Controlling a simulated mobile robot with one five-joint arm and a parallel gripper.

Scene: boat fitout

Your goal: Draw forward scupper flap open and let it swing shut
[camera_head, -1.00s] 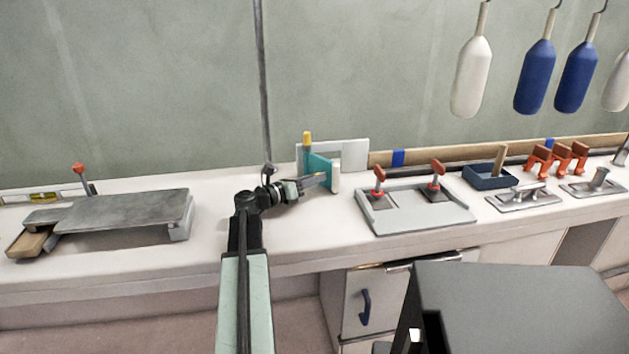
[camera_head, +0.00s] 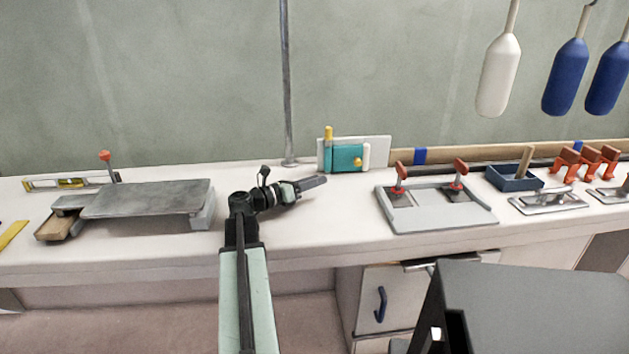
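The teal scupper flap (camera_head: 348,158) hangs on a white back panel (camera_head: 377,151) at the back of the bench. It lies flat along the panel, shut.
A grey tray with red-handled latches (camera_head: 436,207) sits to the right of my gripper. A grey metal plate stand (camera_head: 150,198) is to the left. A thin vertical pole (camera_head: 287,85) rises behind my arm.

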